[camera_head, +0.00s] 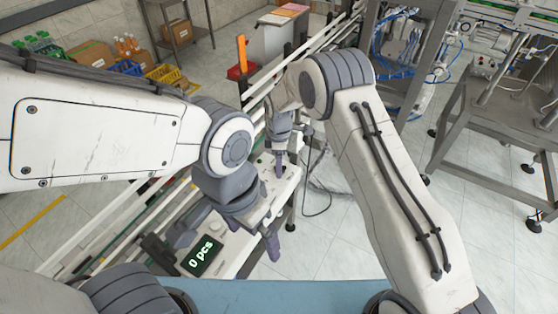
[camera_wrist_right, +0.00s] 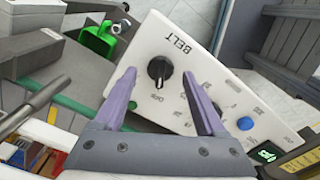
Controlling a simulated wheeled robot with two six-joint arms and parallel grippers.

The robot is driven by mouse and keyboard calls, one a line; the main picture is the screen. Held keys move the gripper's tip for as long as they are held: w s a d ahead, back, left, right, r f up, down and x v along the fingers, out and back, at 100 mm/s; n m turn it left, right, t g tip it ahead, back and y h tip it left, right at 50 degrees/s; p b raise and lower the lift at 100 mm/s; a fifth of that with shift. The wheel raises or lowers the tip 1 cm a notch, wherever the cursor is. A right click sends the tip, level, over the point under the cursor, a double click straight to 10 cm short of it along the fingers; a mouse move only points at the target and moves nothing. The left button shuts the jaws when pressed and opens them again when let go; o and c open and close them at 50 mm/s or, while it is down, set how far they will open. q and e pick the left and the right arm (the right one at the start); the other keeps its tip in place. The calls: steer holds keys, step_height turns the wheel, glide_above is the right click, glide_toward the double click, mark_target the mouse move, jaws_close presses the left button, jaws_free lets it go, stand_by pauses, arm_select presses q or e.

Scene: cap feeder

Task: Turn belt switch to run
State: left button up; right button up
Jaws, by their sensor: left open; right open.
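The belt switch (camera_wrist_right: 159,69) is a round black knob on a white panel (camera_wrist_right: 205,62), under the word BELT, in the right wrist view. A pale mark on the knob faces the small label below it, which I cannot read surely. My right gripper (camera_wrist_right: 158,76) is open, with its two purple fingers on either side of the knob. I cannot tell whether they touch it. In the head view my right gripper (camera_head: 281,166) is over the panel, and the knob cannot be made out there. My left gripper (camera_head: 229,232) is open and empty, lower in the view, by the counter display.
The display (camera_head: 201,256) reads 0 pcs. White conveyor rails (camera_head: 130,222) run along the panel's left. A steel machine frame (camera_head: 490,120) stands at right.

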steer(key=shift+f, duration=0.2)
jaws_close()
